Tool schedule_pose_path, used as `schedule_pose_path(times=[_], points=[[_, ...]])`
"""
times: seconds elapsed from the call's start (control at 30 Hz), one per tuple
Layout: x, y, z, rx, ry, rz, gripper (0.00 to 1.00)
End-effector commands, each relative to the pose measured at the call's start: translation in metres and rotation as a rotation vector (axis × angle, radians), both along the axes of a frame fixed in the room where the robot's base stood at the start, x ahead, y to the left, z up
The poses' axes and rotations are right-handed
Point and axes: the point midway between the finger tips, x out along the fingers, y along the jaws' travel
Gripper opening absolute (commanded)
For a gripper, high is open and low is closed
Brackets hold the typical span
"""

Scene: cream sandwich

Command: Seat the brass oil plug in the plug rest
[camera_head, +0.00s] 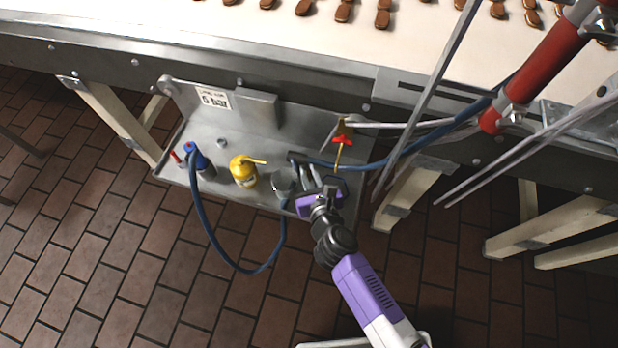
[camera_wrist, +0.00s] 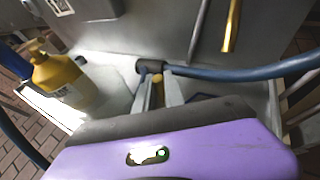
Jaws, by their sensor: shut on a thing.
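My gripper (camera_head: 309,177) is over the right part of the grey metal tray, pointing toward the back panel. In the wrist view its two pale fingers (camera_wrist: 156,84) are shut on a small brass-yellow piece (camera_wrist: 157,92), which looks like the brass oil plug. Only a little of it shows between the fingers; the rest is hidden. The dark end fitting of a blue hose (camera_wrist: 148,66) lies just beyond the fingertips; I cannot tell whether they touch. I cannot clearly make out the plug rest. A small grey round piece (camera_head: 222,143) stands at the tray's back.
A yellow oil can (camera_head: 243,172) and a blue-topped canister (camera_head: 196,158) stand left on the tray (camera_head: 215,190). A grey cup-like part (camera_head: 283,183) is close left of my gripper. A red-handled valve (camera_head: 343,141) is behind right. The blue hose (camera_head: 375,165) runs rightward.

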Motion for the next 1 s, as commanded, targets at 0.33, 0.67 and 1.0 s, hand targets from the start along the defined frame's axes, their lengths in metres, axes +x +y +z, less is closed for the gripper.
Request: schedule_pose_path(times=[0.33, 0.67, 1.0], points=[[0.0003, 0.0004, -0.0065, 0.000, -0.001, 0.001, 0.00], [0.0000, 0.0002, -0.0100, 0.001, -0.001, 0.001, 0.23], [-0.0073, -0.0016, -0.0039, -0.002, 0.001, 0.002, 0.23]])
